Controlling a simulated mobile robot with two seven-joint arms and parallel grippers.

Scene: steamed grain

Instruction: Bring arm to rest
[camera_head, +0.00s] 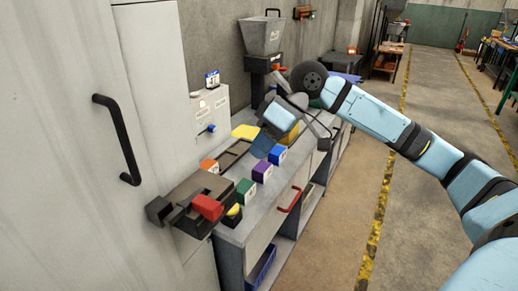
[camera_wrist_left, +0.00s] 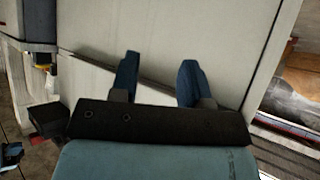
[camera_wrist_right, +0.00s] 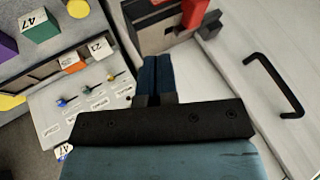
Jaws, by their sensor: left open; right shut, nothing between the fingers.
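My right arm (camera_head: 385,125) reaches in from the right, over the counter. Its gripper (camera_head: 262,146) points down toward the counter's back part, in front of the white panel box. In the right wrist view its two blue fingers (camera_wrist_right: 157,75) are together, with nothing between them. My left arm does not show in the head view. In the left wrist view the left gripper (camera_wrist_left: 158,80) has its blue fingers well apart and empty, before a pale flat surface (camera_wrist_left: 155,35).
On the counter (camera_head: 235,233) are a green block (camera_head: 245,191), a purple block (camera_head: 261,171), a blue block (camera_head: 277,154) and a dark device with a red part (camera_head: 207,207). A grey hopper (camera_head: 262,35) stands behind. A tall cabinet (camera_head: 60,150) fills the left; floor at right is open.

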